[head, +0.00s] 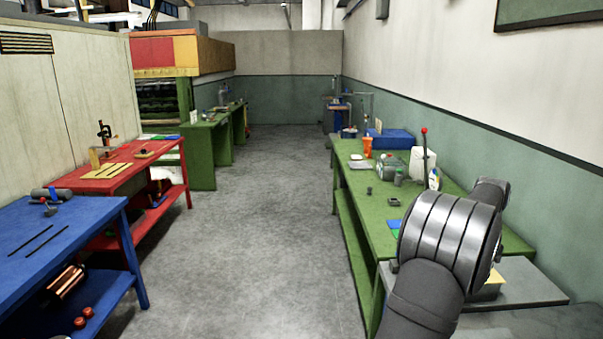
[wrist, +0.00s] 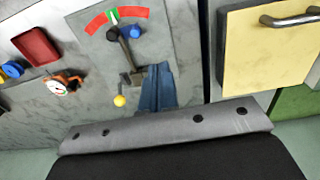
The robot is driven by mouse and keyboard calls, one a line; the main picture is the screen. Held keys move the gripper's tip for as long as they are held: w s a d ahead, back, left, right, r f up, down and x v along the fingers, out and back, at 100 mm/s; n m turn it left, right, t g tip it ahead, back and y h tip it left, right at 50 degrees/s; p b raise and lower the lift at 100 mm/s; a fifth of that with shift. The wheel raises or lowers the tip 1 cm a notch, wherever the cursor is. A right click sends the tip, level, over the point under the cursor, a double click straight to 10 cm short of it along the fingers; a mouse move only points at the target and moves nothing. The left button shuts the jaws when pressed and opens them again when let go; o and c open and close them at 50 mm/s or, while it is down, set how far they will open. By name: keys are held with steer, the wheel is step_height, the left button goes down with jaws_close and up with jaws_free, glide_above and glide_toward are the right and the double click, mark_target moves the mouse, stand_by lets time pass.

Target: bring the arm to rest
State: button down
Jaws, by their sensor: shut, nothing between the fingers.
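My arm (head: 450,235) is bent in the right foreground of the head view, in front of the green bench (head: 375,222). My gripper does not show there. In the wrist view, a grey bar with dark holes and a black body fill the bottom. My gripper (wrist: 157,68) shows above the bar as two narrow blue fingers lying together, shut and empty. Beyond the fingertips is a grey panel (wrist: 75,130) with a red and green arc (wrist: 118,18) and a dark lever (wrist: 127,50). Whether the fingers touch the panel cannot be told.
In the head view, a blue bench (head: 70,225) and a red bench (head: 120,172) line the left. The grey aisle floor (head: 250,220) is clear.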

steer(key=shift+s+d+f, duration=0.1)
steer(key=shift+s+f, duration=0.05)
steer(key=shift+f, duration=0.45)
steer(key=c, duration=1.7)
jaws_free()
steer(key=shift+s+r, duration=0.15)
steer(key=shift+s, duration=0.2)
steer(key=o, duration=1.1)
steer(key=s, duration=0.2)
steer(key=s+r, duration=0.1)
steer(key=s, duration=0.2)
steer(key=shift+r, duration=0.1)
steer(key=shift+c, duration=0.2)
steer(key=o, duration=0.4)
steer(key=shift+s+f, duration=0.2)
steer(key=shift+f, duration=0.1)
steer(key=shift+o, duration=1.2)
step_height(320, 180, down, 9)
